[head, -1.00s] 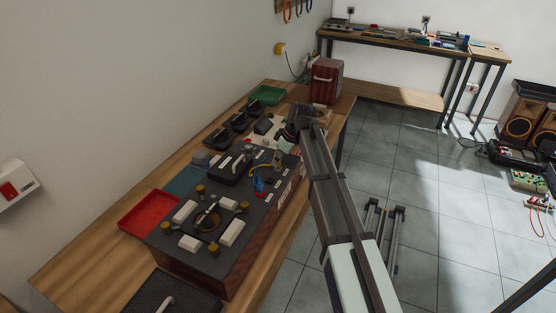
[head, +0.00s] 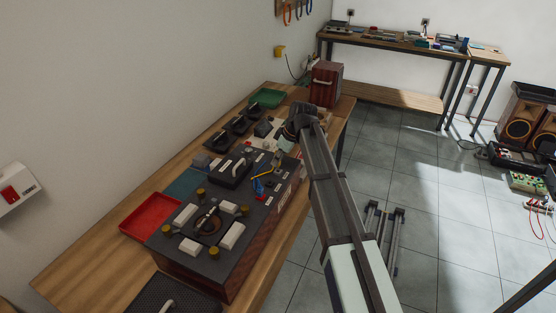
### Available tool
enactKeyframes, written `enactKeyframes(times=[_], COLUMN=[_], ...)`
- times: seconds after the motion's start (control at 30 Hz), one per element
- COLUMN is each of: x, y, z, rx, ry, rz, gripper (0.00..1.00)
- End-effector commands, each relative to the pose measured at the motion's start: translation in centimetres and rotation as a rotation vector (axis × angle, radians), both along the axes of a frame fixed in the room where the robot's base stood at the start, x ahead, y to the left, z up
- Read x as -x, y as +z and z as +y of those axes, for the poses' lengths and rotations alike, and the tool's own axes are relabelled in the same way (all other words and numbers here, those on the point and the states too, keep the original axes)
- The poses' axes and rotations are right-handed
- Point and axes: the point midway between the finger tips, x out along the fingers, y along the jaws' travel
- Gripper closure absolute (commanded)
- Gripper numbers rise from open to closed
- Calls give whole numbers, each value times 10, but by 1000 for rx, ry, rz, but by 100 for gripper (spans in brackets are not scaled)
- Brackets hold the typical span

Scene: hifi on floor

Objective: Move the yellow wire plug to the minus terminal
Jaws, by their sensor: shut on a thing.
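The yellow wire (head: 264,174) runs over the dark top of the wooden instrument box (head: 235,262), from beside the blue and red leads (head: 258,188) toward my gripper. My gripper (head: 279,160) is low over the box's right far part, at the end of my arm. It is shut on the yellow wire plug, which is too small and too covered to make out. The terminal markings cannot be read from here, so I cannot tell which terminal is minus.
A black handled block (head: 231,169), white blocks and brass knobs stand on the box. A red tray (head: 150,212) and a green tray (head: 267,97) lie on the bench. A reddish wooden case (head: 325,84) stands behind my arm.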

Motion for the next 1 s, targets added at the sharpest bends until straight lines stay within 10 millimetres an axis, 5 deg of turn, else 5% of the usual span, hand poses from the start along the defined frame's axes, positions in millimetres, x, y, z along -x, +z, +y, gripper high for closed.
enactKeyframes(times=[1.0], x=[8], y=[25], z=[-2], rx=[0], ry=[-6], rz=[-1], gripper=[100])
